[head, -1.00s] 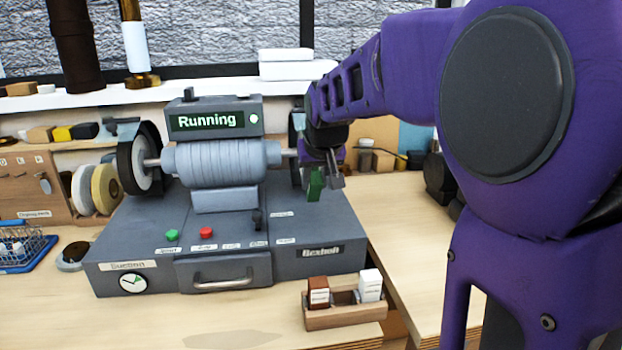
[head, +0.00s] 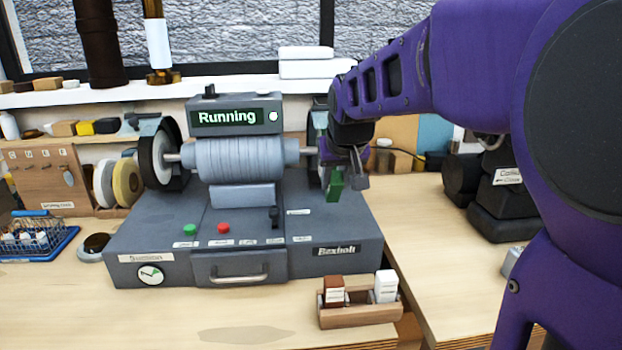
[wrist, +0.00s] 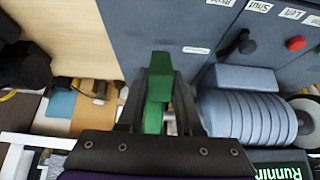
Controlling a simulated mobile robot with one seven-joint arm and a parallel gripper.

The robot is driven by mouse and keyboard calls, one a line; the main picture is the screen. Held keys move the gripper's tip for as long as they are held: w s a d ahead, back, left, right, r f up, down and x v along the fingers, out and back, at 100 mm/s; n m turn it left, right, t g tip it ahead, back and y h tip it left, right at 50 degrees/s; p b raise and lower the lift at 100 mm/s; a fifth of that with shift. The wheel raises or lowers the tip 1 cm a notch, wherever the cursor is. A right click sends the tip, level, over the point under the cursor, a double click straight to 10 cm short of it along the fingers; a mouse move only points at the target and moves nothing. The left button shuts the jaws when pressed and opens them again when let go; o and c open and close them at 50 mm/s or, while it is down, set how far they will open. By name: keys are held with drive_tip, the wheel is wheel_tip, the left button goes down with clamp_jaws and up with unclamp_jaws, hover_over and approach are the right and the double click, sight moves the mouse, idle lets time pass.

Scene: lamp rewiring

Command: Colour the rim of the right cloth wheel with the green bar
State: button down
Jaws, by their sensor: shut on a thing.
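The grinding machine (head: 241,160) stands on the bench with its screen reading "Running". My gripper (head: 347,182) is at the right end of its shaft, shut on the green bar (head: 334,186). In the wrist view the green bar (wrist: 158,82) sits between the two fingers (wrist: 158,100). The right cloth wheel (head: 318,122) is mostly hidden behind my gripper and arm. A narrow greenish edge shows there; I cannot tell how much of the rim is coloured. Whether the bar touches the rim is also hidden.
A wooden holder (head: 360,316) with a brown bar (head: 334,291) and a white bar (head: 385,287) stands in front of the machine. The left wheel (head: 157,158) is on the other shaft end. Spare wheels (head: 126,182) and a blue basket (head: 38,238) are at left.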

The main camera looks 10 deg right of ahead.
idle(0.3)
drive_tip(key=shift+s+d+f+m+g+h+p, duration=0.15)
drive_tip(key=shift+s+m+g+h+p, duration=0.1)
drive_tip(key=shift+s+m+p, duration=0.2)
drive_tip(key=shift+s+f+m+g+h+p, duration=0.15)
drive_tip(key=shift+s+m+h+p, duration=0.2)
drive_tip(key=shift+m, duration=0.2)
drive_tip(key=s+d+f+m+g+y+p, duration=0.15)
drive_tip(key=s+m+g+p, duration=0.55)
drive_tip(key=s+m, duration=0.75)
wheel_tip(320, 180, down, 6)
drive_tip(key=w+m+t+b, duration=0.1)
drive_tip(key=b, duration=0.2)
drive_tip(key=shift+w+d, duration=0.25)
